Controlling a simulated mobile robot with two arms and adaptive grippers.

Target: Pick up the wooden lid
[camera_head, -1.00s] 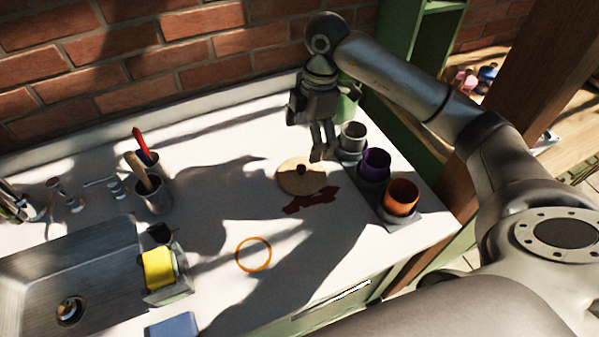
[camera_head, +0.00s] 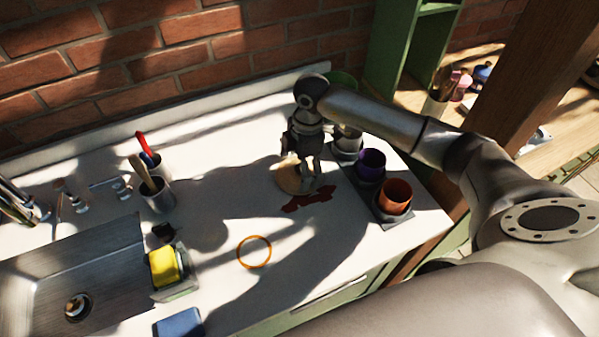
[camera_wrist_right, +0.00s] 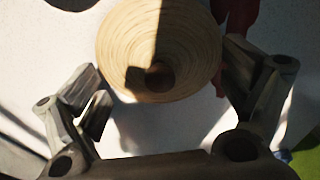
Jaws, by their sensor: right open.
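The round wooden lid (camera_head: 284,180) lies on the white countertop, partly hidden behind my right gripper in the head view. In the right wrist view the lid (camera_wrist_right: 140,40) shows its ringed grain and a small dark knob (camera_wrist_right: 160,76) near its lower edge. My right gripper (camera_head: 308,186) points down over the lid. It is open, and in the wrist view its fingers (camera_wrist_right: 162,82) stand apart on either side of the lid's lower part, with nothing held between them. Any contact with the lid cannot be told. My left gripper is not in view.
A dark red patch (camera_head: 308,199) lies beside the lid. Purple (camera_head: 371,164), orange (camera_head: 395,197) and grey (camera_head: 347,139) cups stand close to the right. An orange ring (camera_head: 240,253), a yellow sponge (camera_head: 162,267) and a sink (camera_head: 60,265) are to the left. The brick wall (camera_head: 190,65) borders the back.

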